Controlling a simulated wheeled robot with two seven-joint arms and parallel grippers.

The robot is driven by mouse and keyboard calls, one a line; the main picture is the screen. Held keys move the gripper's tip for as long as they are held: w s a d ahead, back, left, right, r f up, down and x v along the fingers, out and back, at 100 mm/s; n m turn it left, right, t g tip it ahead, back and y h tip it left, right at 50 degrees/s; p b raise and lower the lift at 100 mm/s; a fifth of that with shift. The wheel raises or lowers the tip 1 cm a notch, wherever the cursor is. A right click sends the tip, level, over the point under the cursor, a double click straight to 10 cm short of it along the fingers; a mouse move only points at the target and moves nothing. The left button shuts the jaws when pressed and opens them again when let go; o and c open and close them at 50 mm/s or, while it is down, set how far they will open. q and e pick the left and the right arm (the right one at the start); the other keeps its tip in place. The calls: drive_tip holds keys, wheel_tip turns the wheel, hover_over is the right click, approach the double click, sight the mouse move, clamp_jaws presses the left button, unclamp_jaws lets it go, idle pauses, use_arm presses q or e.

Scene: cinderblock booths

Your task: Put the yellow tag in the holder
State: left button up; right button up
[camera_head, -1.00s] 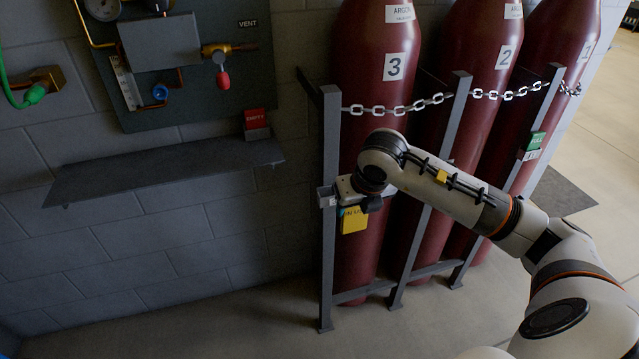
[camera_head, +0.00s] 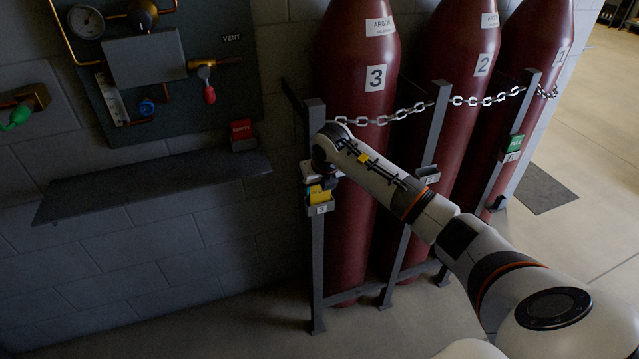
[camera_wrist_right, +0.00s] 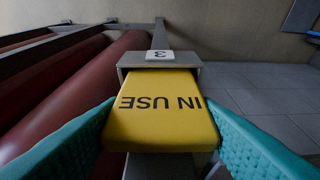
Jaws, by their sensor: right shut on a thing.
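The yellow tag (camera_wrist_right: 160,125), marked "IN USE", is held between the teal fingers of my right gripper (camera_wrist_right: 160,106). In the head view the yellow tag (camera_head: 319,195) shows just above the grey holder (camera_head: 320,209) labelled 3, on the left post of the rack. In the wrist view the far end of the tag meets the mouth of the holder (camera_wrist_right: 126,62), between its side walls. I cannot tell how deep the tag's end sits in it. My right gripper (camera_head: 318,182) is partly hidden by its own wrist. My left gripper is out of view.
Several grey posts and a chain (camera_head: 385,119) stand in front of three dark red cylinders (camera_head: 350,240). A grey shelf (camera_head: 150,184) with a red tag (camera_head: 242,130) juts from the wall at left. A green tag (camera_head: 513,144) is on the right post.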

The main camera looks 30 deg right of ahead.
drive_tip(key=shift+f, duration=0.2)
drive_tip(key=o, duration=1)
